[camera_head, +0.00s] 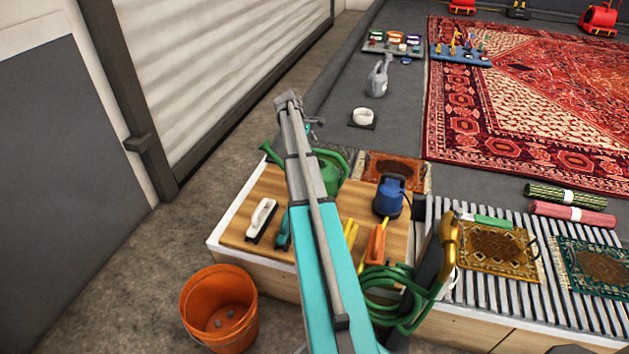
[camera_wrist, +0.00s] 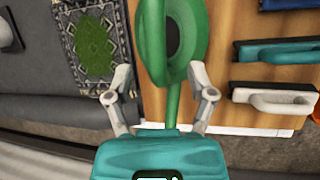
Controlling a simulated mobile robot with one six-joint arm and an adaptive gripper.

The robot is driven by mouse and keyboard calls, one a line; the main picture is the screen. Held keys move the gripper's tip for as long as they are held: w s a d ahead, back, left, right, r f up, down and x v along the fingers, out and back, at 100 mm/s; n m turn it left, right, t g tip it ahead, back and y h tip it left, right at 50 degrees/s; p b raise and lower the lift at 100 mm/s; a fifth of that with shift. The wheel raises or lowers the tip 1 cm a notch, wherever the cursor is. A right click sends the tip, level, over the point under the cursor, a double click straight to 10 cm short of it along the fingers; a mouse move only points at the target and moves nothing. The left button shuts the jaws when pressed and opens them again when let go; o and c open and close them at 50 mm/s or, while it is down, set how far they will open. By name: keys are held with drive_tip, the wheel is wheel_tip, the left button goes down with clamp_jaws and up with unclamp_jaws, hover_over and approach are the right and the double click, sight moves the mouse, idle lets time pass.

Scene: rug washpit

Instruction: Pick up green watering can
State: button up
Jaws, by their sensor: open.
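The green watering can (camera_head: 331,172) stands at the far left corner of the wooden-topped bench, partly hidden behind my arm, with its spout towards the left. In the wrist view the can (camera_wrist: 183,42) fills the upper middle, and a thin green part of it runs down between my fingers. My gripper (camera_wrist: 160,84) is open, one finger on each side of that part, with visible gaps. In the head view my arm hides most of the gripper.
On the bench (camera_head: 232,236) a white-handled brush (camera_head: 262,219), a blue pump (camera_head: 389,196) and a green hose (camera_head: 386,299) lie close by. An orange bucket (camera_head: 219,308) stands on the floor in front. A slatted rack (camera_head: 510,291) adjoins at right.

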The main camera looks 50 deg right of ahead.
sight(315, 149)
drive_tip(key=shift+b+x, duration=1.7)
drive_tip(key=shift+x, duration=0.5)
drive_tip(key=shift+w+d, duration=0.1)
drive_tip(key=shift+d, duration=0.05)
clamp_jaws()
drive_tip(key=shift+r, duration=0.1)
